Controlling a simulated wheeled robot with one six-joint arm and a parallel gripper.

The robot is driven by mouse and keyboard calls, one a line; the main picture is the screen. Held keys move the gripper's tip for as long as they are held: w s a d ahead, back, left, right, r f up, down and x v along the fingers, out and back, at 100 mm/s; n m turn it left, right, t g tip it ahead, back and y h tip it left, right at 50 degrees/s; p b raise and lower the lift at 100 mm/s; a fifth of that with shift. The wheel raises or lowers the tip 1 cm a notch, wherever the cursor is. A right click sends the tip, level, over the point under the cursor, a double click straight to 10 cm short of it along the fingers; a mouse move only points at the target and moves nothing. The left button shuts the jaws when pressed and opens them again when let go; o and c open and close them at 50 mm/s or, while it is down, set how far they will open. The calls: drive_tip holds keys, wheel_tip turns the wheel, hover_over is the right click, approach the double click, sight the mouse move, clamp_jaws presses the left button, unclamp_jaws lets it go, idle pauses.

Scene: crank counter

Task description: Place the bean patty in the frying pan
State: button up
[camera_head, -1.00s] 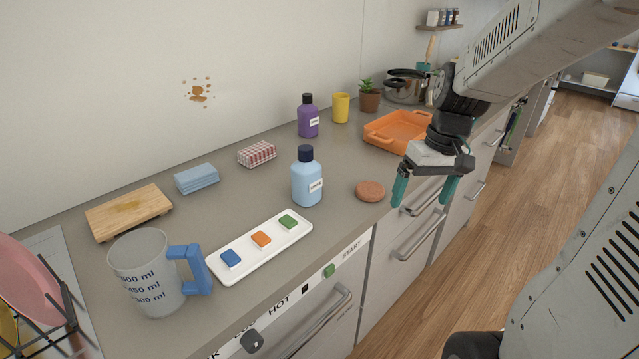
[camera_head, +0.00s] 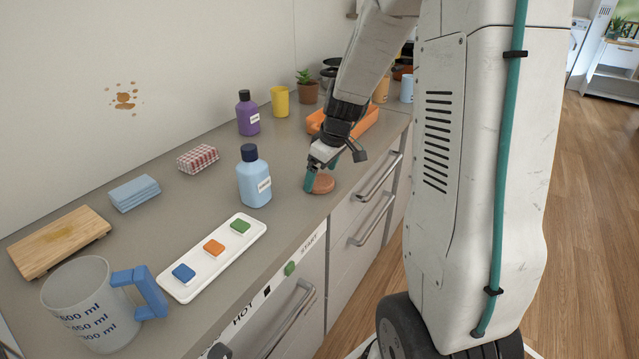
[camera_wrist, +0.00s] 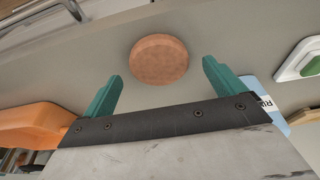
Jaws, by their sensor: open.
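The bean patty (camera_head: 322,184) is a round brown disc lying flat on the grey counter near its front edge. It also shows in the wrist view (camera_wrist: 159,60), just beyond the fingertips and between their lines. My gripper (camera_head: 322,180) is open, with teal fingers close to the patty; in the wrist view its fingers (camera_wrist: 163,70) are spread apart with nothing between them. In the head view a dark pan or pot (camera_head: 330,73) shows partly at the back of the counter, mostly hidden behind my arm. I cannot tell whether it is the frying pan.
A light blue bottle (camera_head: 254,180) stands left of the patty. An orange tray (camera_head: 366,122) lies behind my gripper. A white tray (camera_head: 176,287) with coloured blocks and a measuring cup (camera_head: 88,305) are nearer. Drawer handles (camera_head: 375,180) jut out below the counter edge.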

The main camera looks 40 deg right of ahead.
drive_tip(key=shift+x, duration=0.85)
drive_tip(key=c, duration=1.2)
